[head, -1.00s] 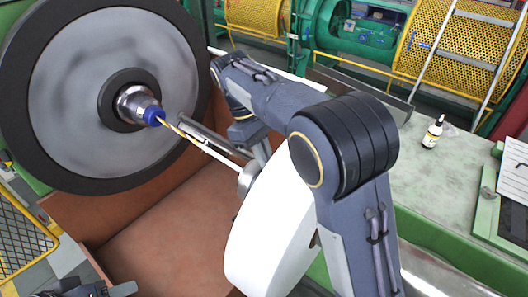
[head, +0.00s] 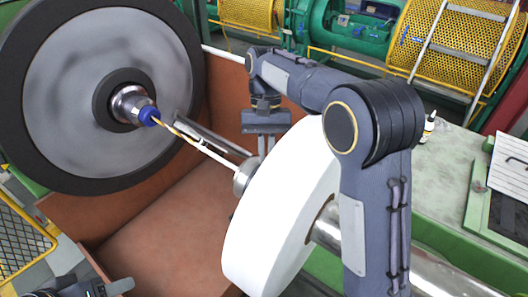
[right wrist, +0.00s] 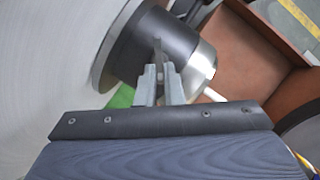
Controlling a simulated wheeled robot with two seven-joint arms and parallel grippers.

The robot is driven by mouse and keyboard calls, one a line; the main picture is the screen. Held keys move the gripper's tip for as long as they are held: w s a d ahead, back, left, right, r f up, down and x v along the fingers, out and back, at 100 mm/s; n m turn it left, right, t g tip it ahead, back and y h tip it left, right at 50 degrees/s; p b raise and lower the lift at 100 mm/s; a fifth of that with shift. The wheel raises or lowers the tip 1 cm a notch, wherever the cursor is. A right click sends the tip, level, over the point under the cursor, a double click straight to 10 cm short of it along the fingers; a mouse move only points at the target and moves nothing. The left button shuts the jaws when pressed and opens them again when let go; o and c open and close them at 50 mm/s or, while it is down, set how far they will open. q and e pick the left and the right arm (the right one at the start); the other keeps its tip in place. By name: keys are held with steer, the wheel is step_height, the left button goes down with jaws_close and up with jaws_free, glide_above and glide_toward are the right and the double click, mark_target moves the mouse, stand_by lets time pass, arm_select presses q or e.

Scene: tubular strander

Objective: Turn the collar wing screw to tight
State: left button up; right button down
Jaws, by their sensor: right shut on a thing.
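In the right wrist view the collar (right wrist: 155,40) looks dark grey with a bright silver rim. The wing screw (right wrist: 158,48) shows there as a thin grey tab standing at the collar's side. My right gripper (right wrist: 160,82) has its fingers close together around the tab's lower part, shut on it. My left gripper (head: 118,288) is only partly visible at the bottom left edge.
A thin rod with a yellow twisted strand (head: 183,134) runs from the blue tip (head: 149,116) at the large dark-rimmed wheel (head: 90,85) to the collar. A brown trough (head: 165,220) lies below. A bench (head: 445,165) with a bottle (head: 428,124) stands right.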

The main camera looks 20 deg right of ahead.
steer(key=m+y, duration=0.1)
steer(key=m, duration=0.2)
steer(key=d+m+t+y, duration=0.1)
steer(key=m, duration=0.2)
steer(key=shift+s, duration=0.2)
stand_by(0.5)
steer(key=c, duration=1.6)
jaws_free()
steer(key=shift+o, duration=0.2)
steer(key=shift+r, duration=0.1)
steer(key=v, duration=0.7)
steer(key=shift+d+r, duration=0.15)
steer(key=shift+r, duration=0.15)
